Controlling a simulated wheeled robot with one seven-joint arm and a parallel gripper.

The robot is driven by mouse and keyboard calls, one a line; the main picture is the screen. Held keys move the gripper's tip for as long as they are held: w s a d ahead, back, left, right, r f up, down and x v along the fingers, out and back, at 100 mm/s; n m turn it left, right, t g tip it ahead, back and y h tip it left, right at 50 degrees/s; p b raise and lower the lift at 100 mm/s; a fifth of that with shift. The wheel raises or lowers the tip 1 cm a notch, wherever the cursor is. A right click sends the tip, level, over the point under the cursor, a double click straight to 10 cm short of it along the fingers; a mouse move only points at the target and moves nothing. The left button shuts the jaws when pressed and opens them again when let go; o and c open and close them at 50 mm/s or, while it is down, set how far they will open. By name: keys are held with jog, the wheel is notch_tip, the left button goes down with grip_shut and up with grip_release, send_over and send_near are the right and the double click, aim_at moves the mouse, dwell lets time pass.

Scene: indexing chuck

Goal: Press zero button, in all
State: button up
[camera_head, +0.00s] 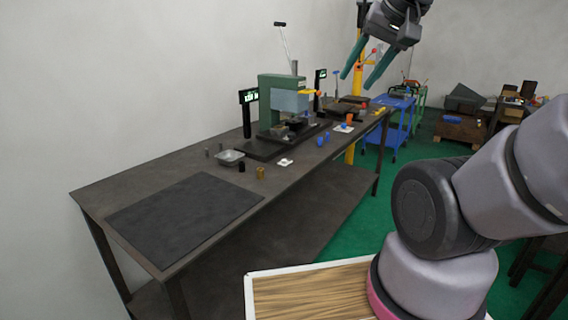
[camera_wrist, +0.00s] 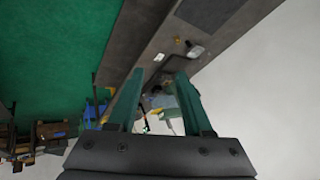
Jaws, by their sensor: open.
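My gripper (camera_head: 368,66) is open and empty, raised in the air at the upper right of the head view, well above and apart from the bench. Its two green fingers also show in the wrist view (camera_wrist: 158,100), spread apart. A green and grey machine (camera_head: 286,100) stands on the dark workbench (camera_head: 120,183). A small black display with green digits (camera_head: 248,96) stands at its left, and a second display (camera_head: 320,74) stands behind it at the right. No zero button can be made out at this size.
A black mat (camera_head: 183,215) covers the near bench end. A grey tray (camera_head: 230,157), small blocks (camera_head: 260,172) and blue pieces (camera_head: 320,141) lie on the bench. A blue cart (camera_head: 393,103) stands beyond.

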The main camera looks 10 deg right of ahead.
jog(key=shift+w+d, duration=0.15)
jog(key=shift+d, duration=0.05)
grip_shut()
dwell(1.6)
